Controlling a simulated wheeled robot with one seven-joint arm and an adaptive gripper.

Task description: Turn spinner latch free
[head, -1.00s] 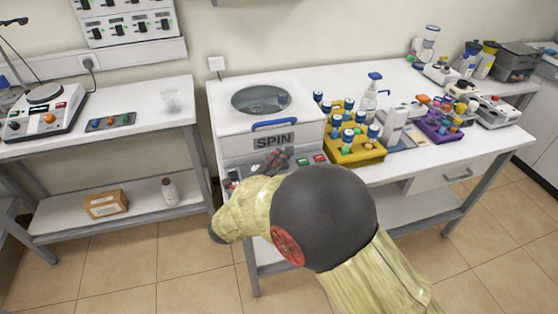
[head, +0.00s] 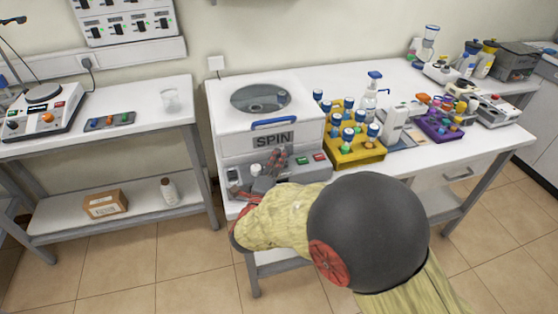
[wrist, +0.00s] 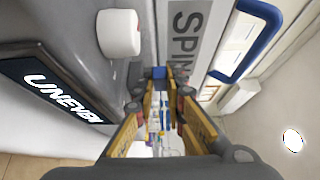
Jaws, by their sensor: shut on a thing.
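The spinner (head: 232,140) is a white and grey box marked SPIN, with a round lid window and a blue handle (head: 273,123). Its lid looks shut. My gripper (head: 270,172) is at the front panel, below the SPIN label; in the wrist view its fingertips (wrist: 160,76) are close together at the grey front. It is shut on a small part there, which I take as the spinner latch (wrist: 158,72); the fingers hide most of it. A white knob (wrist: 118,33) sits beside the fingers, apart from them. A dark display (wrist: 62,92) reads UNEVEN.
A yellow rack (head: 355,152) with several blue-capped tubes stands close to the spinner's right. Green and red buttons (head: 311,158) are on the front panel. A purple rack (head: 440,128) is farther right. A second bench (head: 150,118) stands left across a gap.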

